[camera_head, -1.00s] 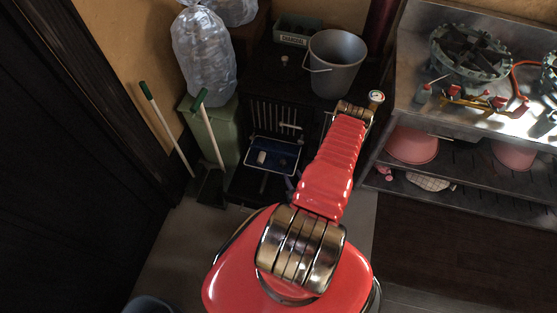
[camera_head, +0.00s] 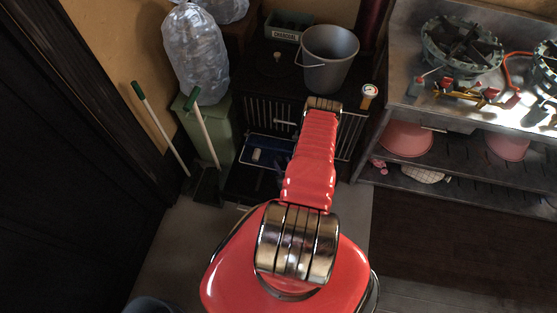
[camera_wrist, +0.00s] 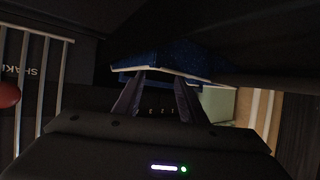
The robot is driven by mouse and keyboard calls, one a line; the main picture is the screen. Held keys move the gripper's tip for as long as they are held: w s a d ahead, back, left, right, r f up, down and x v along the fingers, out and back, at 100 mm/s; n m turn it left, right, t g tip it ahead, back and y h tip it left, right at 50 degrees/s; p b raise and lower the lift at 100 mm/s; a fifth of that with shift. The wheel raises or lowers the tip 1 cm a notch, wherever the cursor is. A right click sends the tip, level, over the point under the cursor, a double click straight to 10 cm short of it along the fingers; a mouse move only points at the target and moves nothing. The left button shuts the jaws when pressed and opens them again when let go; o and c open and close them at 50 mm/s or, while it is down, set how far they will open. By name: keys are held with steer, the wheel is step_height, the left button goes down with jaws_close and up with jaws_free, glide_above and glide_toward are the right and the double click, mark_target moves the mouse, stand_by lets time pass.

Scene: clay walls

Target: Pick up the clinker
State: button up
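I cannot clearly identify the clinker. A small pale lump (camera_head: 256,155) lies in the blue tray (camera_head: 262,138) in the low opening of the dark stove, in the head view; I cannot tell if it is the clinker. The blue tray also shows in the wrist view (camera_wrist: 190,55), dark blue with a pale edge. My gripper (camera_wrist: 157,80) has its two dark fingers apart in the wrist view, pointing at the tray, with nothing visible between them. In the head view the gripper is mostly hidden behind my red arm.
A grey bucket (camera_head: 329,62) and a charcoal box (camera_head: 289,27) stand on the stove top. Metal bars (camera_wrist: 36,75) and a red knob (camera_wrist: 8,94) show at the left in the wrist view. Left stand a green bin (camera_head: 208,130) and long-handled tools (camera_head: 207,140). A metal workbench (camera_head: 410,120) stands right.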

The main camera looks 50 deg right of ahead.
mark_target(278, 158)
steer(key=shift+w+d+f, duration=0.25)
steer(key=shift+w+d, duration=0.05)
steer(key=shift+w, duration=0.1)
steer(key=shift+f+x, duration=0.2)
steer(key=shift+x, duration=2.45)
steer(key=shift+a, duration=0.2)
steer(key=shift+c, duration=0.5)
steer(key=c, duration=0.8)
